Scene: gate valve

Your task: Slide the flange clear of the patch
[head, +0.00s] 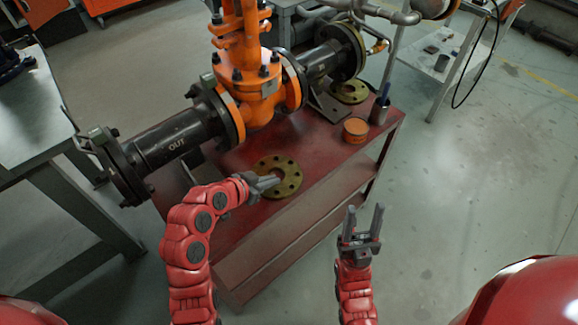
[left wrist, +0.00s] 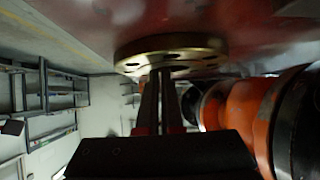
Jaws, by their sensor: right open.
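A brass-coloured flange (head: 277,177), a flat ring with several bolt holes, lies on the red bench top (head: 322,165) near its front edge. My left gripper (head: 273,182) reaches over the flange from the left, its fingertips at the centre hole. In the left wrist view its fingers (left wrist: 160,75) are together and overlap the flange (left wrist: 168,48); I cannot tell whether they touch it. No separate patch shows clearly; the flange and gripper hide part of the bench. My right gripper (head: 364,212) is open and empty, in front of the bench and away from the flange.
An orange gate valve (head: 257,80) with black pipe ends stands behind the flange. Bench top between flange and tin is clear.

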